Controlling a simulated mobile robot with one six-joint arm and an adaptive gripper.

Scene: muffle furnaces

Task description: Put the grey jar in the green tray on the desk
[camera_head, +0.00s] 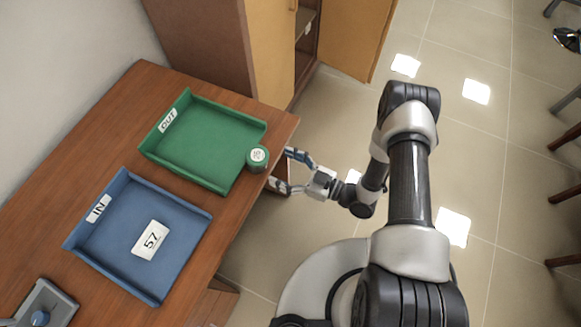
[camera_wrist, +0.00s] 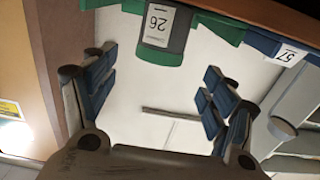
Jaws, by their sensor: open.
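The grey jar (camera_head: 257,158) has a green lid and a white label on top. It appears to stand upright on the desk's narrow front strip, just outside the right edge of the green tray (camera_head: 200,140) marked OUT. I cannot tell whether it touches the tray. In the wrist view the jar (camera_wrist: 165,28) appears upside down, with a label 26, in front of the green tray (camera_wrist: 215,27). My gripper (camera_head: 280,168) is open and empty just off the desk's edge, its fingers pointing at the jar. Both fingers show in the wrist view (camera_wrist: 155,92), apart from the jar.
The wooden desk (camera_head: 110,105) also holds a blue tray (camera_head: 185,213) marked IN, with a white label 57 inside. A grey device (camera_head: 48,305) sits at the near left. Wooden cabinets (camera_head: 205,40) stand behind the desk.

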